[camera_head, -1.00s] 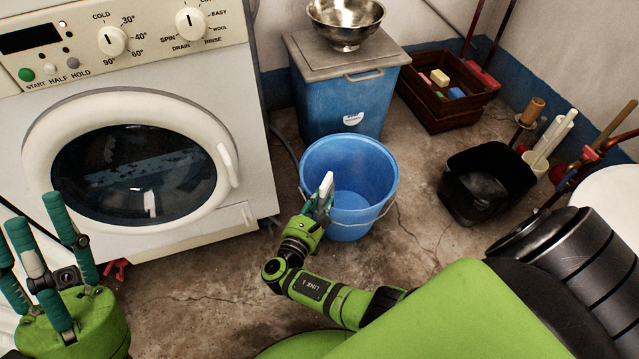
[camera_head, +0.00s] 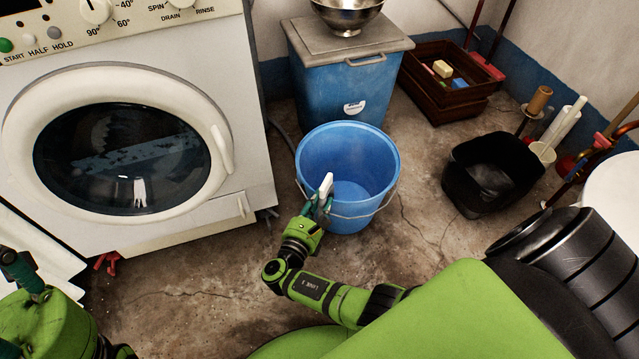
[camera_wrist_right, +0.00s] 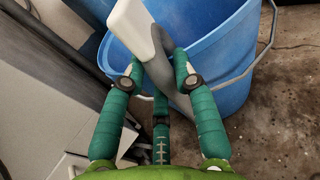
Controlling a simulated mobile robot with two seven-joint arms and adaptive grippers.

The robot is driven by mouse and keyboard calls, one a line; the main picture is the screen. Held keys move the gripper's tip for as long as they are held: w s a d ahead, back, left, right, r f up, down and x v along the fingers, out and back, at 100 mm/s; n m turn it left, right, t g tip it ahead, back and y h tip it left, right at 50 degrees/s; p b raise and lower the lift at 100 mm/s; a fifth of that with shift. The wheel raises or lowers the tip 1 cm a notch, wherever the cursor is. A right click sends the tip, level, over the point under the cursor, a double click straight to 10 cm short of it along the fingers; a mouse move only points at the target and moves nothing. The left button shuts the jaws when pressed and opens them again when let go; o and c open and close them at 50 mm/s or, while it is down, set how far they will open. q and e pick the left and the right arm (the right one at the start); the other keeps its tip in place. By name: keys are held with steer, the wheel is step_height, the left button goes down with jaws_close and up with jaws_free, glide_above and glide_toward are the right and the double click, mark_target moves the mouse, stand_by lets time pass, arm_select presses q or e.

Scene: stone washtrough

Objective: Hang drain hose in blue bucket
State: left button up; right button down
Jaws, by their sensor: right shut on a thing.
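The blue bucket (camera_head: 372,155) stands on the floor right of the washing machine, its wire handle down. I cannot tell whether the piece rests on the rim. My left gripper (camera_head: 22,272) is partly cut off at the lower left; its opening is unclear.
The washing machine (camera_head: 235,120) stands at left. Behind the bucket is a blue bin (camera_head: 335,90) with a metal bowl (camera_head: 350,12) on its lid. A black bin (camera_head: 490,175) and a wooden crate (camera_head: 440,100) are at right. Floor between bucket and black bin is clear.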

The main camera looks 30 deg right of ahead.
steer(key=shift+f, duration=0.1)
steer(key=c, duration=0.9)
jaws_free()
steer(key=shift+s, duration=0.1)
steer(key=f+v, duration=0.1)
steer(key=v, duration=1.1)
steer(key=shift+r, duration=0.5)
